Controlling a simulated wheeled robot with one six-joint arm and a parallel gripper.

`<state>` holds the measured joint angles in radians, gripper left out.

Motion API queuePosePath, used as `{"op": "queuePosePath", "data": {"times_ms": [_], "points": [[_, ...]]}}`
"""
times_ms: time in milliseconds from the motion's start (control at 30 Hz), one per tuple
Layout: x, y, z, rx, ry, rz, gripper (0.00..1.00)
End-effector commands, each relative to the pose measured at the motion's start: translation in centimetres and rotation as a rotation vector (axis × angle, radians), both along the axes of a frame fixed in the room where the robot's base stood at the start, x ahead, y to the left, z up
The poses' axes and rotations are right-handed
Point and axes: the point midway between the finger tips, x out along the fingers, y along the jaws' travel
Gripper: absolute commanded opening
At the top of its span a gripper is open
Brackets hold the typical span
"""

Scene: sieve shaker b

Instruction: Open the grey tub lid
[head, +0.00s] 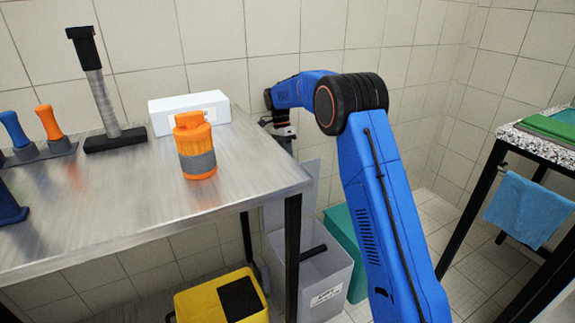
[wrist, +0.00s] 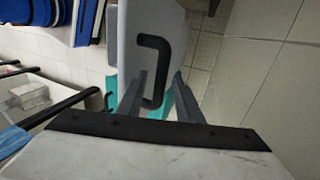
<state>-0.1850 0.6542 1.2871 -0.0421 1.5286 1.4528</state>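The grey tub (head: 328,295) stands on the floor beside the steel table, with a white label on its front. The distance to the handle is unclear.
The steel table (head: 130,215) has an orange jar (head: 196,160) and white box (head: 215,103) near its right end. A yellow bin (head: 195,302) and green bin (head: 343,235) flank the tub. The speckled table (head: 548,140) with a blue cloth (head: 525,212) stands right.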

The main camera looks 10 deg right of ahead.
Motion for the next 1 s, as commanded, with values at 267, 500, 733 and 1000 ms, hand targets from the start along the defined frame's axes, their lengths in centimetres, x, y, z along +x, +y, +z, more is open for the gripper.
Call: {"op": "queuePosePath", "data": {"times_ms": [267,500,733,1000], "points": [[0.1,0.0,3.7,0.001,-0.003,0.000,0.33],[0.0,0.0,7.6,0.001,-0.002,0.000,0.33],[0.0,0.0,9.5,0.000,0.000,0.000,0.33],[0.0,0.0,9.8,0.000,0.001,0.000,0.33]]}}
